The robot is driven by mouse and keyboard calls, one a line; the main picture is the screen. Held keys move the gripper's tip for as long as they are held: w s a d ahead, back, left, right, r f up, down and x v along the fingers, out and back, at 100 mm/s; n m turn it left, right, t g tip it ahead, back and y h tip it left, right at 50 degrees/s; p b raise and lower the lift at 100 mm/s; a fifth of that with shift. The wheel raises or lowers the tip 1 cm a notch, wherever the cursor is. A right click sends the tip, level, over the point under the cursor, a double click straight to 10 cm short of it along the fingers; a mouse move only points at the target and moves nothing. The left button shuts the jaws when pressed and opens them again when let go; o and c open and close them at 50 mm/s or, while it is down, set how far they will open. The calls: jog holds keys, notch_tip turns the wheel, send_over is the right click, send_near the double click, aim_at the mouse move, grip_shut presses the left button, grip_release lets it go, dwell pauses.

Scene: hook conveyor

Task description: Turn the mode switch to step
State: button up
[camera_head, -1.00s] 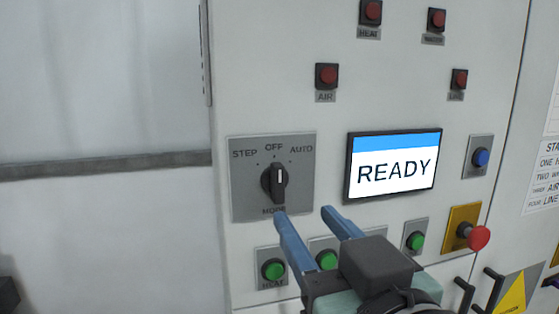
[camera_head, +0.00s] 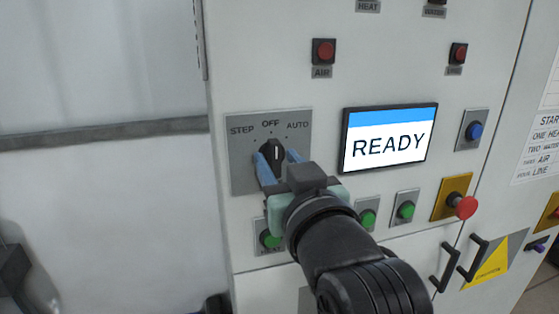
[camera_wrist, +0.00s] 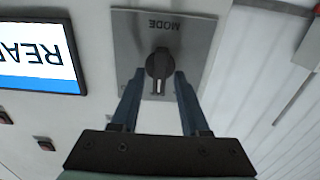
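The mode switch (camera_head: 272,152) is a black rotary knob on a grey plate (camera_head: 239,158) marked STEP, OFF and AUTO. Its white pointer line points up at OFF. My gripper (camera_head: 275,165) is at the knob with its blue fingers apart, one on each side. In the wrist view the knob (camera_wrist: 159,64) appears upside down between the two fingertips (camera_wrist: 155,82). Small gaps seem to show beside the knob, and I cannot tell whether either finger touches it.
A screen (camera_head: 388,139) reading READY is right of the switch. Green buttons (camera_head: 405,210) line the panel below, partly hidden by my arm. A red mushroom button (camera_head: 466,207) and a blue button (camera_head: 474,131) are at the right. Door handles (camera_head: 470,260) stick out lower right.

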grip_shut()
jog(key=shift+n+b, duration=0.3)
jog(key=shift+b, duration=0.1)
jog(key=n+b, duration=0.2)
jog(key=shift+f+n, duration=0.15)
jog(key=shift+n, duration=0.15)
jog(key=shift+a+n+b, duration=0.15)
jog(key=shift+n+b, duration=2.2)
jog(key=shift+n, duration=0.55)
jog(key=shift+o, duration=0.9)
grip_release()
jog(key=shift+s, duration=0.15)
